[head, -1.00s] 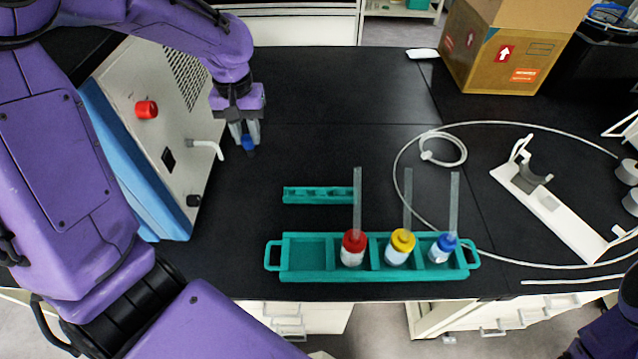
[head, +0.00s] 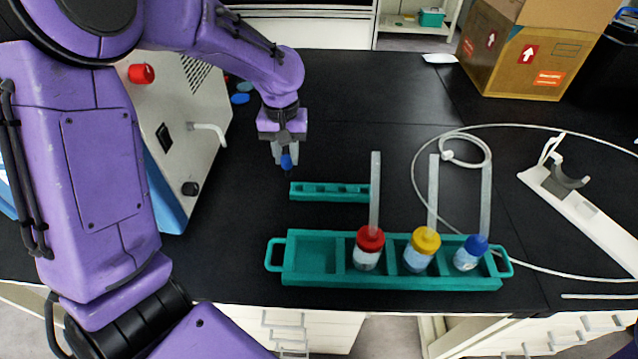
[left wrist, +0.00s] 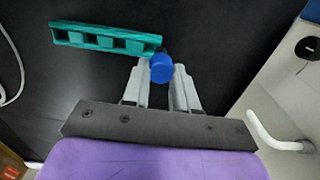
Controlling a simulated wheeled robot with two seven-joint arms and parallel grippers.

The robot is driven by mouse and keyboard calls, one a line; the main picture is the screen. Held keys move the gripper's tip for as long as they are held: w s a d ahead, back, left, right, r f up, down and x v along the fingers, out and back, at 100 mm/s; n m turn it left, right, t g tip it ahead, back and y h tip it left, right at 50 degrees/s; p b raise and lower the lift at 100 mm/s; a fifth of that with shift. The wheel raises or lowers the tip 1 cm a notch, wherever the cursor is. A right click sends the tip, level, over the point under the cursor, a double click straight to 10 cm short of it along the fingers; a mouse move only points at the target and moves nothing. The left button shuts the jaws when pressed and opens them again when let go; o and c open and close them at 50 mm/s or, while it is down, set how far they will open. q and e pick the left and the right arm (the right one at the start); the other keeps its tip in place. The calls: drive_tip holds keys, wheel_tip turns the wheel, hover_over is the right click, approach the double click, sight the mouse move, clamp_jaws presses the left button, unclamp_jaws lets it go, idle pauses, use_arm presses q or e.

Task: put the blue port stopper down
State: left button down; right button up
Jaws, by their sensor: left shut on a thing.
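The blue port stopper (head: 286,161) is held between the fingertips of my left gripper (head: 283,155), above the black bench. In the left wrist view the stopper (left wrist: 162,68) shows as a round blue cap between the two grey fingers (left wrist: 160,85). A small teal rack (head: 330,192) with several empty slots lies just beyond the fingertips, to the right and nearer the front in the head view. In the left wrist view the stopper overlaps the right end of the rack (left wrist: 105,40); I cannot tell the height gap. My right gripper is not in view.
A teal tray (head: 315,281) holds red-, yellow- and blue-capped bottles with upright strips. The grey machine (head: 205,150) with a white bent spout (head: 209,130) stands left. A white tube and a white stand (head: 585,210) lie right. A cardboard box (head: 520,60) stands at the back.

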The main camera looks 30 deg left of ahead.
use_arm(q)
drive_tip(key=w+d+f, duration=0.2)
drive_tip(key=w+f, duration=0.1)
drive_tip(key=w+d+f, duration=0.1)
drive_tip(key=w+f, duration=0.1)
drive_tip(key=shift+d, duration=0.4)
drive_tip(key=f, duration=0.1)
drive_tip(key=w+f+p, duration=0.1)
drive_tip(key=f, duration=0.1)
drive_tip(key=d+f, duration=0.1)
drive_tip(key=f, duration=0.1)
drive_tip(key=shift+w+f, duration=0.1)
drive_tip(key=shift+w, duration=0.05)
drive_tip(key=c, duration=0.9)
unclamp_jaws()
wheel_tip(320, 180, up, 12)
